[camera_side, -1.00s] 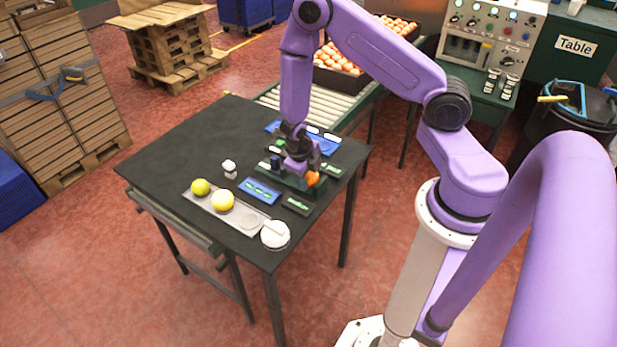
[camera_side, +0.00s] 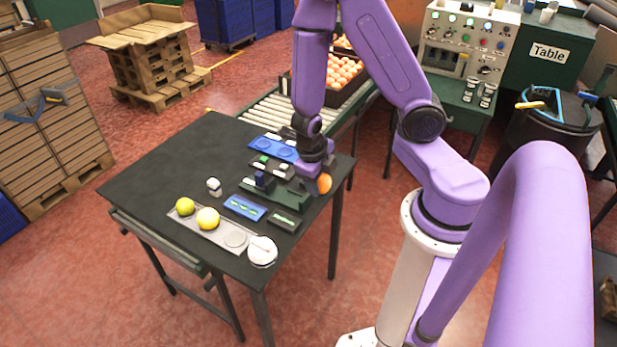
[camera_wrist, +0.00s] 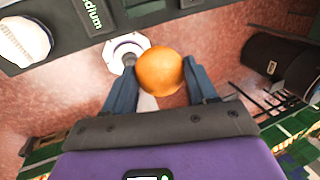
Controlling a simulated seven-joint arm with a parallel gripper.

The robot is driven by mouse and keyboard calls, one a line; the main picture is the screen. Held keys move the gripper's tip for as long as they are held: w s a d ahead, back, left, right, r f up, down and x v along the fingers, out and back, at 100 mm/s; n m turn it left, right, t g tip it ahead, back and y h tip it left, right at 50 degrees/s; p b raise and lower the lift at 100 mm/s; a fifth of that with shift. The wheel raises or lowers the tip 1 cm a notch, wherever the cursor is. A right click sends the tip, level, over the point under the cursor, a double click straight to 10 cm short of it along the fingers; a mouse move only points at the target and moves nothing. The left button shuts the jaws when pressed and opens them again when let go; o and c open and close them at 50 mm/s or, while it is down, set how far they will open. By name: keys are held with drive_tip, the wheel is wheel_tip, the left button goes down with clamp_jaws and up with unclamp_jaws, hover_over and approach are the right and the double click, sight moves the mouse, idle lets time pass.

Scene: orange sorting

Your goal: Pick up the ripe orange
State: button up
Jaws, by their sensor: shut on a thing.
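The ripe orange (camera_side: 324,184) is bright orange and round. My gripper (camera_side: 318,172) is shut on it at the right edge of the black table, in the side view. In the wrist view the orange (camera_wrist: 160,71) sits between the two dark blue fingers of my gripper (camera_wrist: 162,80), with the red floor behind it. A green-yellow fruit (camera_side: 185,206) and a yellow fruit (camera_side: 208,218) rest on a grey tray (camera_side: 222,244) with round recesses, and one recess there is empty.
A white round item (camera_side: 262,251) stands at the table's front corner. A dark green block (camera_side: 284,197), a blue panel (camera_side: 245,208) and a small white object (camera_side: 214,187) lie on the table. The table's (camera_side: 165,165) left part is clear. A crate of oranges (camera_side: 343,75) stands behind.

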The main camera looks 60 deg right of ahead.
drive_tip(key=shift+s+a+r, duration=0.15)
drive_tip(key=shift+s+r, duration=0.2)
drive_tip(key=shift+s, duration=0.5)
drive_tip(key=shift+s+a+r, duration=0.15)
drive_tip(key=shift+s+r, duration=0.25)
drive_tip(key=shift+s, duration=0.4)
drive_tip(key=shift+s+a+r, duration=0.15)
drive_tip(key=shift+s+r, duration=0.2)
drive_tip(key=shift+s, duration=0.5)
drive_tip(key=w+a+m+g, duration=0.2)
drive_tip(key=w+a+m, duration=0.4)
drive_tip(key=a, duration=0.7)
drive_tip(key=shift+n+y, duration=0.3)
drive_tip(key=w+a+f, duration=0.1)
drive_tip(key=w+f, duration=0.2)
drive_tip(key=w, duration=0.1)
drive_tip(key=w+a+f, duration=0.1)
drive_tip(key=w+f, duration=0.2)
drive_tip(key=w, duration=0.2)
drive_tip(key=w+a+f, duration=0.1)
drive_tip(key=w+f, duration=0.2)
drive_tip(key=w, duration=0.2)
drive_tip(key=shift+w+f, duration=0.25)
drive_tip(key=shift+f, duration=0.15)
drive_tip(key=shift+w+f, duration=0.15)
drive_tip(key=shift+f, duration=1.5)
